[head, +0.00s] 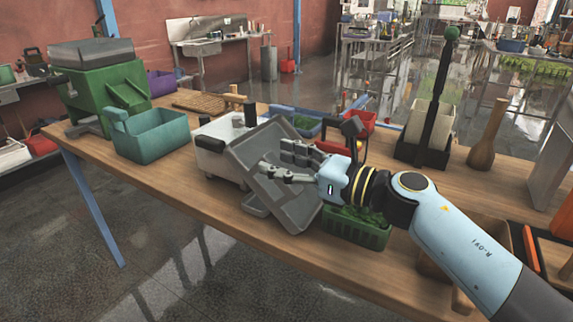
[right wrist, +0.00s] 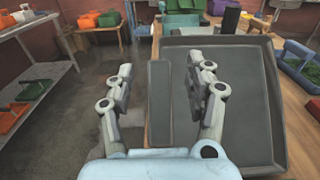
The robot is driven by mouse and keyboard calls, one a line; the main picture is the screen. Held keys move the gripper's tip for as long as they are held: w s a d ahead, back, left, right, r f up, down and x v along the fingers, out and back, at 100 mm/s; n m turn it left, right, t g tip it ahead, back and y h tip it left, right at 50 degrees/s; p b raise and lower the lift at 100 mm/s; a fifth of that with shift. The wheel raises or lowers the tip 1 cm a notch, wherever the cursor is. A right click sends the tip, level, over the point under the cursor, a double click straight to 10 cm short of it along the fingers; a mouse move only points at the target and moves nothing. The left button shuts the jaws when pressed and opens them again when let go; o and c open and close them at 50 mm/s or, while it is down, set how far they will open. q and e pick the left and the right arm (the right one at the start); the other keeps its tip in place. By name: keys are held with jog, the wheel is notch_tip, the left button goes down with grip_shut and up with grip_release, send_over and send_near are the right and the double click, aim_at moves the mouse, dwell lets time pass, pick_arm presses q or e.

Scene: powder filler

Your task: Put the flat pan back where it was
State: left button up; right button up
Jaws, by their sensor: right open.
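The flat pan (head: 257,150) is a dark grey, shallow, square tray with a raised rim. In the head view it sits tilted at the front of the white machine (head: 212,150). It fills the right half of the right wrist view (right wrist: 245,95). My right gripper (head: 275,157) is open over the pan and hides part of it. In the right wrist view its fingers (right wrist: 166,70) stand apart on both sides of a narrow grey strip (right wrist: 160,110) along the pan's left side. I cannot tell whether they touch it. My left gripper is not in view.
A green basket (head: 355,230) with leafy contents stands close under my right wrist. A teal bin (head: 150,138) and a green machine (head: 105,90) stand to the left. A dark stand with a tall rod (head: 438,110) is at the right. The table's front left (head: 175,180) is clear.

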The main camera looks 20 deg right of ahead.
jog(key=x, duration=0.3)
jog(key=shift+s, duration=0.1)
jog(key=shift+c, duration=0.8)
grip_shut()
